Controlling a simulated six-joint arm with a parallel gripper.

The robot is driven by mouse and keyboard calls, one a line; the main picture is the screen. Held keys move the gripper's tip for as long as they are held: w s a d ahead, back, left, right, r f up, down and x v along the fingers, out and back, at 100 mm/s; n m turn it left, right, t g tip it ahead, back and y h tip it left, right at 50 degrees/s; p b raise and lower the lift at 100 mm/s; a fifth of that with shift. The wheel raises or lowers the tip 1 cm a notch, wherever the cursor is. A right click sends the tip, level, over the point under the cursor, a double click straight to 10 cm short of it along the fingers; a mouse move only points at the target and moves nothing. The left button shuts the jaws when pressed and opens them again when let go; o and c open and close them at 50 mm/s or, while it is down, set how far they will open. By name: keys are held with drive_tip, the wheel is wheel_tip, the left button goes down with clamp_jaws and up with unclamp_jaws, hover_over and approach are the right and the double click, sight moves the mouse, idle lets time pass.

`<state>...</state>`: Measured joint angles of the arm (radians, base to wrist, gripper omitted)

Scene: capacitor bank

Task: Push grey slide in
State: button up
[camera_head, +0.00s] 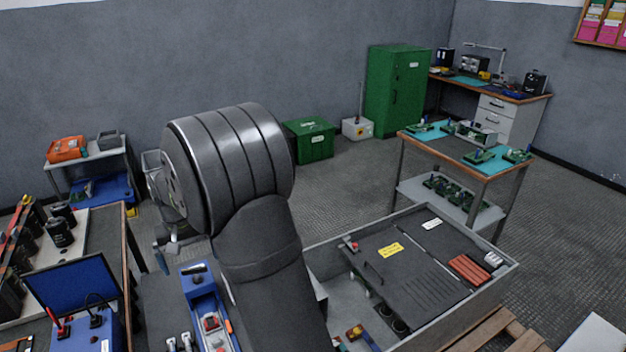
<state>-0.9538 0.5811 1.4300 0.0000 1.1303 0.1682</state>
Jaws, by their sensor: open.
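I cannot pick out the grey slide for certain. A large grey open-topped cabinet (484,285) stands at the lower right. It holds a dark grey panel (410,295) with a handle, a yellow label and a slotted area. My dark arm rises from the bottom centre and covers the cabinet's left part. My gripper (168,250) shows only in part, below and left of the thick wrist joint. It is open, small in the picture and apart from the cabinet. I see nothing between its fingers.
A blue case (72,295) and a bench with dark cylinders (60,232) are at the left. A blue tray (198,283) with small parts lies left of my arm. A workbench with circuit boards (465,145) stands beyond the cabinet. The floor behind is mostly clear.

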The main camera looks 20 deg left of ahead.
drive_tip(key=c, duration=1.3)
drive_tip(key=f, duration=0.4)
drive_tip(key=shift+s+d, duration=0.2)
drive_tip(key=shift+s, duration=0.15)
drive_tip(key=c, duration=0.7)
drive_tip(key=f, duration=0.2)
drive_tip(key=s+d+f, duration=0.1)
drive_tip(key=f, duration=0.5)
drive_tip(key=shift+s+d+f, duration=0.15)
drive_tip(key=shift+s+d, duration=0.2)
drive_tip(key=shift+s, duration=0.05)
clamp_jaws()
drive_tip(key=shift+t+y, duration=0.4)
drive_tip(key=shift+s+d+f, duration=0.75)
drive_tip(key=shift+f, duration=2.3)
drive_tip(key=shift+s+d+f, duration=0.7)
drive_tip(key=shift+d+f, duration=0.1)
drive_tip(key=shift+f, duration=2.3)
drive_tip(key=shift+s+d+f, duration=0.75)
drive_tip(key=shift+f, duration=2.3)
